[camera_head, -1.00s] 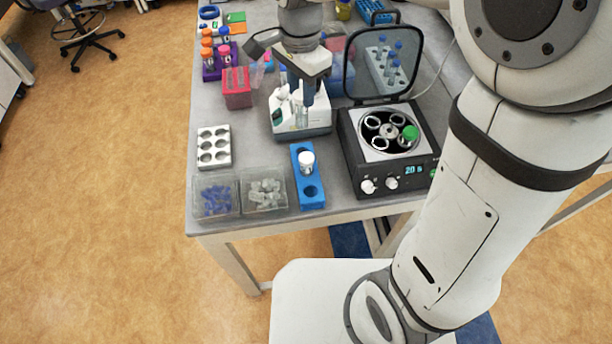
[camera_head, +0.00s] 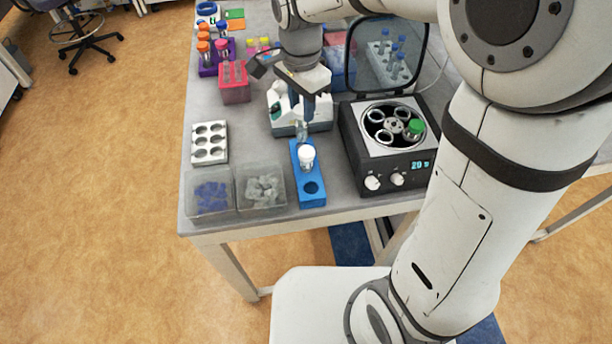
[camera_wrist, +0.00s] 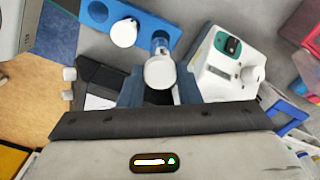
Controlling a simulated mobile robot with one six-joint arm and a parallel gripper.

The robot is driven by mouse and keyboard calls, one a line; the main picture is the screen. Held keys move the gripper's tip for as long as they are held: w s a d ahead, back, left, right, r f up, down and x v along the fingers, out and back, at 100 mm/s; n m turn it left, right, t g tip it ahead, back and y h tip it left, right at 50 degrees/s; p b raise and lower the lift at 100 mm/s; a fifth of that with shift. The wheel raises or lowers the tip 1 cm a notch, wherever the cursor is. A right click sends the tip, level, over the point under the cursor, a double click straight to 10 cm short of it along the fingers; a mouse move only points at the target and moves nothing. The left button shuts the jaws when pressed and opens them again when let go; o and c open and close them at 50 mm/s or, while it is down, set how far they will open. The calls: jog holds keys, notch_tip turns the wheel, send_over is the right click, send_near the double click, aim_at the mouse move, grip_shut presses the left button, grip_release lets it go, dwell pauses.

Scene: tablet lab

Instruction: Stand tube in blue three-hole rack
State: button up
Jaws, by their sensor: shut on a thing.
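The blue three-hole rack (camera_head: 312,201) stands near the table's front edge. A white-capped tube (camera_head: 306,158) stands in its middle hole, and the front hole is empty. My gripper (camera_head: 302,112) is shut on another clear tube (camera_head: 301,130), held roughly upright over the rack's far end. In the wrist view, the held tube's white cap (camera_wrist: 160,72) sits between my jaws, and its clear body points at the rack's end hole. I cannot tell whether its lower end is inside that hole. The rack (camera_wrist: 150,18) and the standing tube's cap (camera_wrist: 124,32) also show there.
The centrifuge (camera_head: 350,150), lid open and a green-capped tube inside, stands close on the right. A green-and-white device (camera_head: 284,120) is just behind the rack. Two clear bins (camera_head: 237,205) and a white six-hole block (camera_head: 209,143) are on the left.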

aim_at(302, 126)
jog(key=shift+f, duration=0.65)
jog(key=shift+f+b, duration=0.2)
jog(key=shift+b, duration=0.1)
jog(key=shift+f, duration=0.35)
jog(key=shift+f+b, duration=0.1)
jog(key=shift+b, duration=0.2)
jog(key=shift+f+b, duration=0.45)
jog(key=shift+f, duration=0.25)
jog(key=shift+f, duration=0.1)
jog(key=shift+f+b, duration=0.4)
jog(key=shift+f, duration=0.05)
jog(key=shift+f, duration=0.15)
jog(key=shift+f+b, duration=0.55)
jog(key=shift+f, duration=0.05)
